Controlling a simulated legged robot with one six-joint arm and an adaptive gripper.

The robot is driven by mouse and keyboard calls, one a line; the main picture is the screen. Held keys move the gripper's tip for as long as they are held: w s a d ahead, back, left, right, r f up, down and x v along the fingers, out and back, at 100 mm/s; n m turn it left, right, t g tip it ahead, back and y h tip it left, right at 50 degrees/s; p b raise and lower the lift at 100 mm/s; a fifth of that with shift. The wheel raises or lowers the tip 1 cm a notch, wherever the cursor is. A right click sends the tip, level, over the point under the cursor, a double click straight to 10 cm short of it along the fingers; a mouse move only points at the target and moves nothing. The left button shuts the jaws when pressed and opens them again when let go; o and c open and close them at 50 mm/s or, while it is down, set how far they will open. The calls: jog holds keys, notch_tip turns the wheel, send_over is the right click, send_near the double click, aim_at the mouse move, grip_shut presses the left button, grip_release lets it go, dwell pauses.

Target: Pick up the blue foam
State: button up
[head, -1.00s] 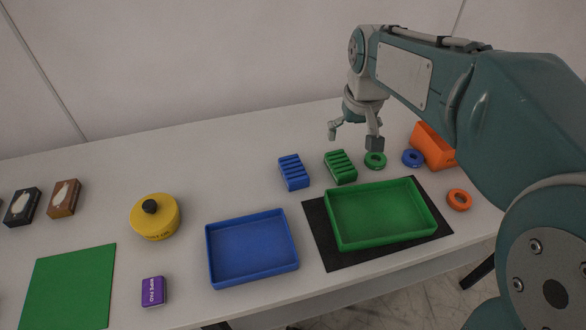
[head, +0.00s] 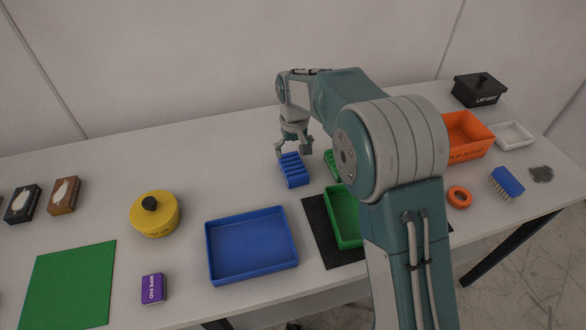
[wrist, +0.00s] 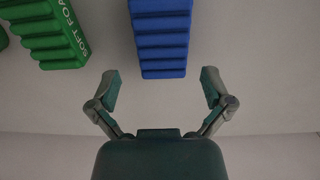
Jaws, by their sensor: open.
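The blue foam (head: 294,171) is a ridged block lying on the table behind the blue tray. In the wrist view the blue foam (wrist: 162,38) stands at top centre, just ahead of the gap between the fingers. My gripper (head: 294,151) is open and empty, above and at the far end of the foam, and does not visibly touch it. The open fingers also show in the wrist view (wrist: 160,92), one to each side of the foam's line. A green foam (wrist: 47,30) with "SOFT FOA" lettering lies beside it; in the head view the green foam (head: 331,163) is partly hidden by my arm.
A blue tray (head: 210,262) and a green tray (head: 336,222) on a black mat (head: 315,224) stand in front. A yellow lidded pot (head: 165,224) is at left. An orange bin (head: 484,140), brush (head: 507,182) and black box (head: 480,92) are at right. Table left of the foam is clear.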

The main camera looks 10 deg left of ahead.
aim_at(293, 164)
jog(key=shift+a+f, duration=0.15)
jog(key=shift+f, duration=2.65)
jog(key=c, duration=0.6)
